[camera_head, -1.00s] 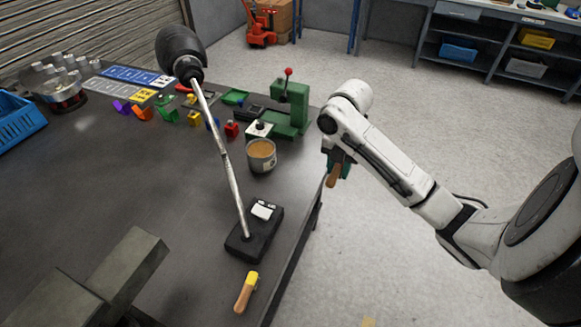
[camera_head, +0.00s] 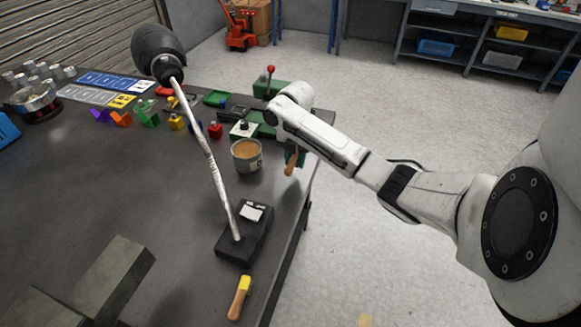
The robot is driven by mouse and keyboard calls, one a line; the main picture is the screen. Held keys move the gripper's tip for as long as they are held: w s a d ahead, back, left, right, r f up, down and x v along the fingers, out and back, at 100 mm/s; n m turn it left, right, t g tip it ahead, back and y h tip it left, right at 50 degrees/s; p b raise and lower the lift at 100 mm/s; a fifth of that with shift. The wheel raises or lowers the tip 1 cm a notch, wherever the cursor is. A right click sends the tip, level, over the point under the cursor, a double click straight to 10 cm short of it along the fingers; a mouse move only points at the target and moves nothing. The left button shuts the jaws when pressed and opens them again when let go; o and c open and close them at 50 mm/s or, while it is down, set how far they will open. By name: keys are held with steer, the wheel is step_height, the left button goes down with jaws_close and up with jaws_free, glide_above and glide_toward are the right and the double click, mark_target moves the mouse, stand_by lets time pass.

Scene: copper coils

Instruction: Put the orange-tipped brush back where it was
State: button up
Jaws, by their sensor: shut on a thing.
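My gripper (camera_head: 295,155) is at the right edge of the table, to the right of the paint can. It is mostly hidden behind my white arm. It is shut on a brush, whose wooden handle (camera_head: 290,166) points down below it. The brush's tip is hidden, so I cannot see its colour. A second brush with a yellow end (camera_head: 239,298) and a wooden handle lies on the table near the front right edge. A grey can with orange-brown contents (camera_head: 247,156) stands on the table, left of my gripper.
A lamp on a black base (camera_head: 243,243) stands on the dark table (camera_head: 110,195), its pole leaning left. A green press with a red knob (camera_head: 270,85) is behind my arm. Several small coloured blocks line the back. Grey metal blocks (camera_head: 118,272) are at front left.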

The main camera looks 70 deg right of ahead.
mark_target(290, 160)
steer(key=shift+w+d+f, duration=0.2)
steer(key=shift+w+f, duration=0.3)
steer(key=shift+f, duration=0.1)
steer(key=shift+w+d+f, duration=0.15)
steer(key=shift+w+f, duration=0.3)
steer(key=shift+f, duration=0.15)
steer(key=shift+f+p, duration=0.3)
steer(key=shift+f, duration=1.2)
steer(key=shift+f, duration=0.1)
steer(key=o, duration=0.9)
steer(key=shift+o, duration=0.2)
step_height(290, 160, up, 12)
steer(key=b, duration=0.1)
